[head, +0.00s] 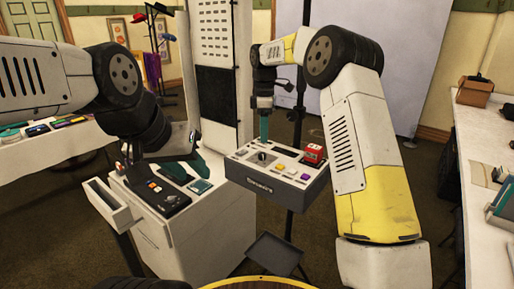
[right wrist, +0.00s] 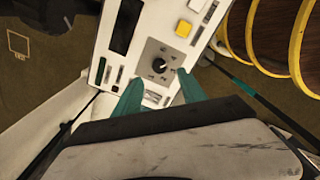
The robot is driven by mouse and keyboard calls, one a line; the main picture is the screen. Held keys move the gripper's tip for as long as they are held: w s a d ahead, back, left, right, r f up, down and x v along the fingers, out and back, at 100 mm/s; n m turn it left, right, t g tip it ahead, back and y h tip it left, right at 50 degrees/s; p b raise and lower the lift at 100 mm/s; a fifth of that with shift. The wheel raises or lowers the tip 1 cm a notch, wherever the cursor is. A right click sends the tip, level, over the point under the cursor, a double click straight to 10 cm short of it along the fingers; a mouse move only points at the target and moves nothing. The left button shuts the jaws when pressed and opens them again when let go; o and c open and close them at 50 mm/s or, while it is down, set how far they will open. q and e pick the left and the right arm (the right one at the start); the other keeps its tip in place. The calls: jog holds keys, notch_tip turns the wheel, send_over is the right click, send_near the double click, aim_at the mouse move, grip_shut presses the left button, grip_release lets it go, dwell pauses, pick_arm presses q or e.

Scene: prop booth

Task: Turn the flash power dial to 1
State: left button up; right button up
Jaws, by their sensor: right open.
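The flash power dial (right wrist: 159,65) is a black knob on a grey plate with marks around it, on the panel of a white control box (head: 262,182). The marks are too small to read surely. In the head view the dial (head: 262,157) sits near the left part of the box top. My right gripper (head: 264,128) is above the box, pointing down. In the right wrist view its two teal fingers (right wrist: 161,88) are apart and empty, with the dial just beyond their tips. My left gripper (head: 192,165) is over the white cabinet; its jaw gap does not show clearly.
The box also bears a yellow button (right wrist: 184,29), a red block-like item (head: 314,152) and a purple button (head: 305,177). The white cabinet (head: 180,235) with an open drawer (head: 113,207) and a black device (head: 157,193) stands left. A side table (head: 480,140) is at right.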

aim_at(262, 154)
jog(key=shift+w+a+f, duration=0.15)
jog(key=shift+f, duration=0.2)
notch_tip(262, 154, down, 8)
jog(key=shift+r, duration=0.25)
grip_shut()
